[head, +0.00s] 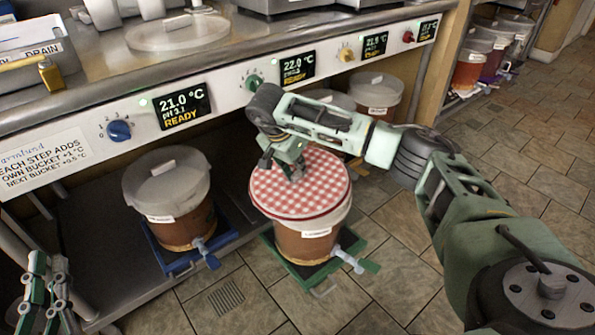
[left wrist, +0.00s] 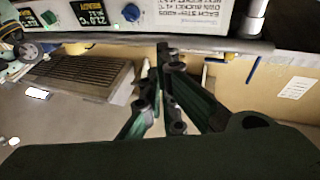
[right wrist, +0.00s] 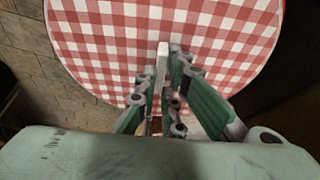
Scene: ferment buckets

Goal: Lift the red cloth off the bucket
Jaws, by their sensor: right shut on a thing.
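The red-and-white checked cloth (head: 322,195) lies over the top of a bucket (head: 305,242) with brown contents, and its edge hangs a little past the rim. My right gripper (head: 291,168) is above the cloth's middle, with its fingers pointing down. The cloth still lies flat on the bucket top. My left gripper (head: 48,270) is at the lower left, away from the buckets; its fingertips (left wrist: 168,60) meet with nothing between them.
The bucket stands on a green tray (head: 367,266) with a tap at its front. A lidded bucket (head: 168,195) stands left on a blue tray (head: 170,264). The counter front with dials and displays (head: 183,106) overhangs closely behind. Tiled floor is open in front.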

